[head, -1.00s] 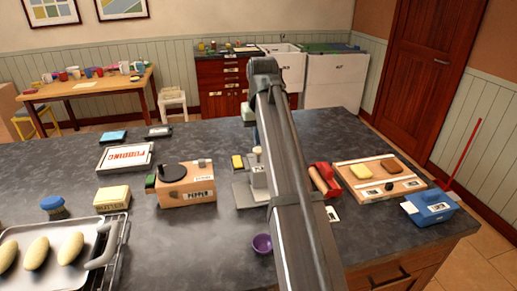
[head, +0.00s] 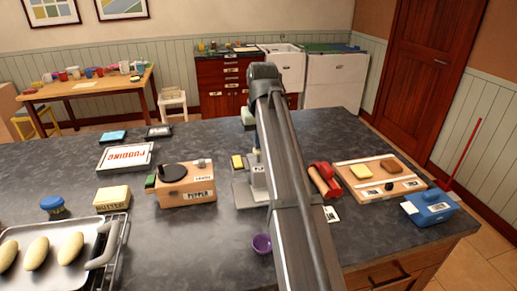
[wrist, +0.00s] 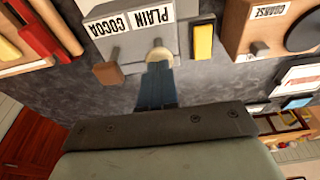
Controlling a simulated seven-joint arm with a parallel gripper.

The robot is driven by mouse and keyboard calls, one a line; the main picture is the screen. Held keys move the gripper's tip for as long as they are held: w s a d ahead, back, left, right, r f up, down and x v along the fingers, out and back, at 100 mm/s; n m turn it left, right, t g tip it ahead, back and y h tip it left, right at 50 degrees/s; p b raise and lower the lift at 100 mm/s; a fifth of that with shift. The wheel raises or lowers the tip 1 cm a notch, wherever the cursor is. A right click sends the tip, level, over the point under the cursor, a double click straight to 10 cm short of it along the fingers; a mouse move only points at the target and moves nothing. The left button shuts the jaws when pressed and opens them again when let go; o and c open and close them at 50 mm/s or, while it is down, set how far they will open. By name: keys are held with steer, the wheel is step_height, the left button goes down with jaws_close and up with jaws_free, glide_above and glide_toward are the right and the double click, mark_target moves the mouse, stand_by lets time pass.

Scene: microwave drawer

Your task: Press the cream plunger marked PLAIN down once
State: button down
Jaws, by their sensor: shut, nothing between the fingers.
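The dispenser (head: 243,193) is a grey unit on the counter, partly hidden behind my arm in the head view. Its PLAIN and COCOA labels (wrist: 131,22) show in the wrist view. The cream plunger (wrist: 160,53) sticks out under the PLAIN label, and a brown plunger (wrist: 106,74) is beside it under COCOA. My gripper (wrist: 158,66) is shut and empty, with its dark blue fingertips right at the cream plunger, overlapping it in the picture. I cannot tell whether they touch. A yellow block (wrist: 203,42) is at the dispenser's other side.
A wooden PEPPER box (head: 187,187) with a black disc stands left of the dispenser. A red roller-like item (head: 324,180) and a board (head: 350,190) with sponges are to the right. A purple cup (head: 262,244) stands in front.

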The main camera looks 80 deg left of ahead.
steer(key=shift+f, duration=1.15)
steer(key=shift+r, duration=4.1)
